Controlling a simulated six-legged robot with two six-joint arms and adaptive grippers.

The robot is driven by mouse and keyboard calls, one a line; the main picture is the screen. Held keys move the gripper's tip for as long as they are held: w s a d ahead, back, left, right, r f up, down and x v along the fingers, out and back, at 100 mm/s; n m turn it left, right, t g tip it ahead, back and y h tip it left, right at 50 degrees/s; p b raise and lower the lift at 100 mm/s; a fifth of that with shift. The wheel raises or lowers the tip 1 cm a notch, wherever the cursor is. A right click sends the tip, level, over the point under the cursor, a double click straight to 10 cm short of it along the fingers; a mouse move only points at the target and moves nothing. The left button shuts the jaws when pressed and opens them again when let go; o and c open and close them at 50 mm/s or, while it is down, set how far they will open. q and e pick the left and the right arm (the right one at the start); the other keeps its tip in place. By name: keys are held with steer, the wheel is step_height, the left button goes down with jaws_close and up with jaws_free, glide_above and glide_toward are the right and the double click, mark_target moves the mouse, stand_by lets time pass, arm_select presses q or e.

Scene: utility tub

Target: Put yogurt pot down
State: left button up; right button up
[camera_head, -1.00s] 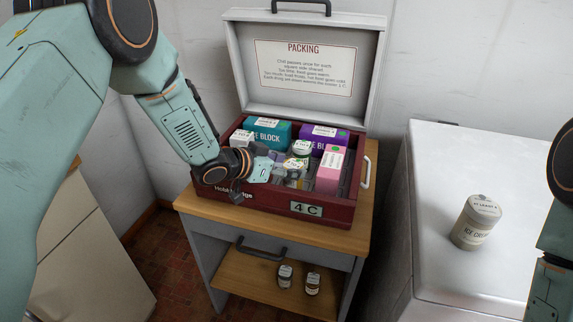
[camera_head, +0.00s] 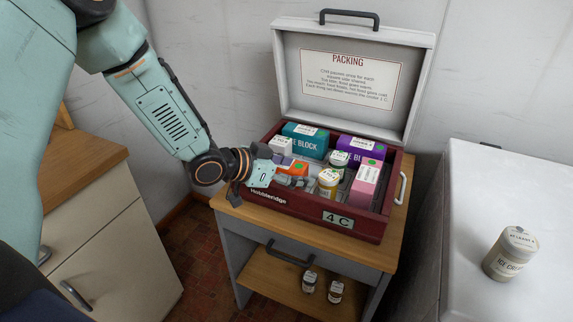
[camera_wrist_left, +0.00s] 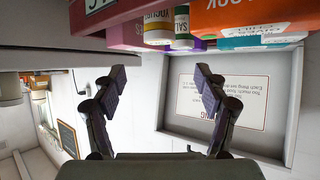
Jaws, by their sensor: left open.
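The yogurt pot (camera_head: 328,183), small and yellowish, stands upright in the dark red cool box (camera_head: 310,215), between a pink carton and an orange block. Its YOGURT label shows upside down in the left wrist view (camera_wrist_left: 157,22). My left gripper (camera_head: 277,178) is at the box's left front, left of the pot and apart from it. In the left wrist view its two fingers (camera_wrist_left: 161,75) are spread with nothing between them. My right gripper is out of view.
In the box are a teal block (camera_head: 305,140), a purple block (camera_head: 362,150), the orange block (camera_head: 294,168), the pink carton (camera_head: 366,183) and a salsa jar (camera_wrist_left: 182,25). The lid (camera_head: 352,85) stands open behind. An ice cream tub (camera_head: 510,253) stands on the white unit at right.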

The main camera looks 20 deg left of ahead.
arm_select(q)
steer(key=s+d+f+n+g+y, duration=0.25)
steer(key=s+f+n+g, duration=0.25)
steer(key=s+f, duration=1.25)
steer(key=s+a+f+n+g+y, duration=0.1)
steer(key=s+a+g+y, duration=0.1)
steer(key=s, duration=0.8)
steer(key=s+a+f+n+g+y, duration=0.1)
steer(key=s+a+f+g+y, duration=0.1)
steer(key=s, duration=0.9)
steer(key=shift+f+n+g+y, duration=0.3)
steer(key=shift+g+y, duration=0.05)
steer(key=shift+g, duration=0.15)
